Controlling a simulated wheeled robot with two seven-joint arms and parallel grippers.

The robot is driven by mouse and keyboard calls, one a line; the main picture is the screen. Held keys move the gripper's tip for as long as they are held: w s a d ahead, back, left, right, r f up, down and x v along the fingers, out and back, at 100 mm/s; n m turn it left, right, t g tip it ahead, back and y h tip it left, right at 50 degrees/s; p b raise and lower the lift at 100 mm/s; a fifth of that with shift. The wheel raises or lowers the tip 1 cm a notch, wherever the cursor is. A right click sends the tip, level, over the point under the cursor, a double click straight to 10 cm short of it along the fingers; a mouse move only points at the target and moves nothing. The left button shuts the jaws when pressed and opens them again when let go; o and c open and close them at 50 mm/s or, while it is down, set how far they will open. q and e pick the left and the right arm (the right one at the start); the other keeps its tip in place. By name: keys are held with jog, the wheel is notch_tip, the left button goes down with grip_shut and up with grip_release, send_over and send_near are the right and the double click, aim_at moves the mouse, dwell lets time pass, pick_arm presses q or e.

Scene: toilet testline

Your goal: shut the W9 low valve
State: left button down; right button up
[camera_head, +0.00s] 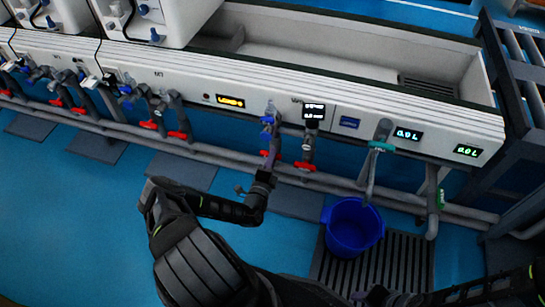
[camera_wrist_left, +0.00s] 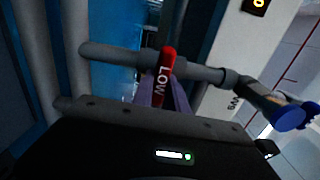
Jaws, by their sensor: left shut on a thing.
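The W9 low valve has a red handle marked LOW (camera_wrist_left: 166,72). In the left wrist view it stands on a grey horizontal pipe, with a W9 label on the white panel beside it. My left gripper (camera_head: 270,158) is shut on this handle, one purple finger on each side of it. A blue valve handle (camera_head: 267,121) sits above the gripper in the head view; a blue handle (camera_wrist_left: 291,115) also shows at the right in the left wrist view. My right gripper (camera_head: 368,297) is at the bottom edge, dark and partly cut off.
Another red handle (camera_head: 304,166) is close to the right of my left gripper. Other red handles (camera_head: 180,135) are to the left. A blue bucket (camera_head: 352,228) stands on a floor grate. A grey pipe (camera_head: 228,155) runs along the bench.

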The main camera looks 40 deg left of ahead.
pick_arm(q)
jog(key=c, duration=1.3)
grip_release()
jog(key=p+v, duration=0.1)
jog(key=v, duration=0.7)
jog(key=shift+p, duration=0.35)
jog(key=shift+w, duration=0.1)
